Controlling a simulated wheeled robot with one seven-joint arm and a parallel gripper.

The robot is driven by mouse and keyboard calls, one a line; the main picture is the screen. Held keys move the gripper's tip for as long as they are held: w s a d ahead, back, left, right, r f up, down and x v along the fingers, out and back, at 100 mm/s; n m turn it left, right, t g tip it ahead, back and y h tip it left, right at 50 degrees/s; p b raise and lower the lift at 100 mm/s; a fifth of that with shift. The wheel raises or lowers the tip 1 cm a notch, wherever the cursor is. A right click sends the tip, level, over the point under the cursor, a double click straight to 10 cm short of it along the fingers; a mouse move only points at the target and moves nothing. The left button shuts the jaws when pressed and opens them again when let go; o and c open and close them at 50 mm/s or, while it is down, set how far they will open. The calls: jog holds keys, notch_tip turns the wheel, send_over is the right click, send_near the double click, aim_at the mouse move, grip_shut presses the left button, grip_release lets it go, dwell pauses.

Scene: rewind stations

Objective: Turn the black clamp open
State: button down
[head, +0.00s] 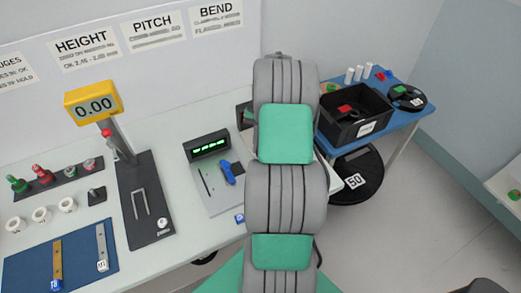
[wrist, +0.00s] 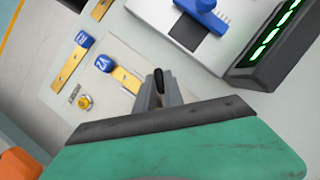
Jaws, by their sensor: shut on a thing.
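My gripper (wrist: 161,92) shows in the wrist view, its grey fingers closed around a small upright black piece, which looks like the handle of the black clamp (wrist: 158,78). Only the rounded top of that piece shows between the fingertips; the rest of the clamp is hidden by the fingers and the green and dark gripper body. Whether the clamp is turned open or closed cannot be told. In the head view my own arm covers the gripper and the clamp.
A blue lever (wrist: 205,12) on a plate stands near a green-digit display (wrist: 268,45). Strips with blue tags (wrist: 102,64) and a brass knob (wrist: 84,101) lie left. The head view shows a height gauge (head: 94,103) and a black bin (head: 355,115) on a blue table.

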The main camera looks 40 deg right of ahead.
jog(key=shift+w+a+f+n+h+b, duration=0.1)
jog(key=shift+f+n+h+b, duration=0.25)
jog(key=shift+n+b, duration=0.7)
jog(key=shift+r+n+g+b, duration=0.15)
jog(key=shift+n+g+b, duration=0.15)
jog(key=shift+n+b, duration=0.1)
jog(key=n+p, duration=0.1)
jog(key=r+n+h+p, duration=0.1)
jog(key=shift+a+n+g+p, duration=0.1)
jog(key=shift+n+g+p, duration=0.15)
jog(key=shift+g+p, duration=0.15)
jog(key=n+p, duration=0.1)
jog(key=p, duration=0.2)
jog(key=shift+r+n+h+p, duration=0.1)
jog(key=shift+n+h+p, duration=0.15)
jog(key=shift+n+p, duration=0.15)
jog(key=shift+f+n+p, duration=0.25)
jog(key=shift+n+p, duration=0.25)
jog(key=shift+p, duration=0.3)
jog(key=shift+f, duration=0.15)
jog(key=c, duration=1.4)
grip_release()
jog(key=shift+c, duration=0.2)
